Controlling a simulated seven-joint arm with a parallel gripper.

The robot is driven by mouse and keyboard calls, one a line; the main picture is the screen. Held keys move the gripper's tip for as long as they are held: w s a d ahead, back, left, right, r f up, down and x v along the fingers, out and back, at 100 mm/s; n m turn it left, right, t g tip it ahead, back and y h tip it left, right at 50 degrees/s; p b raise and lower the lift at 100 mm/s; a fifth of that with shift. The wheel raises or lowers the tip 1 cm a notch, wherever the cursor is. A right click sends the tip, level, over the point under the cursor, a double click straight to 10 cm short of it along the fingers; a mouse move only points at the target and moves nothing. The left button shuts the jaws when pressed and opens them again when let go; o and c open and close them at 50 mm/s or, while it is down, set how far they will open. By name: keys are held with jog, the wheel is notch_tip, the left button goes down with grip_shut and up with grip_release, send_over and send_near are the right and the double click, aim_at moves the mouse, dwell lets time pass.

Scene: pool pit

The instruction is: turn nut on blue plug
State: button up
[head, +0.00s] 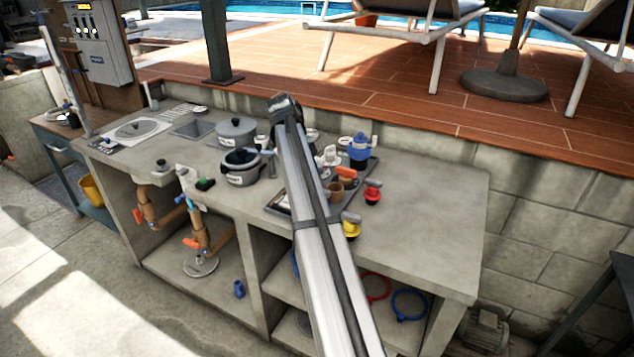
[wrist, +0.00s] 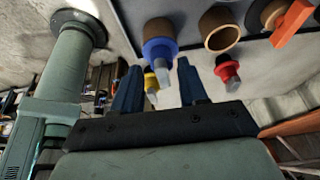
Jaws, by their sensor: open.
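A grey metal piece, perhaps the nut (wrist: 163,72), sticks out of the blue plug towards me. My gripper is open, one dark blue finger on each side of this line. The blue plug and the grey piece appear between the fingertips. I cannot tell whether a finger touches them. In the head view I cannot make out my gripper or this plug; my arm covers part of the counter.
In the head view, a grey pot (head: 243,167) and a blue-topped item (head: 360,150) stand on the counter (head: 440,215). Its right end is clear.

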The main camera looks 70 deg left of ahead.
jog(key=s+a, duration=0.6)
jog(key=a, duration=0.1)
jog(key=shift+s, duration=0.4)
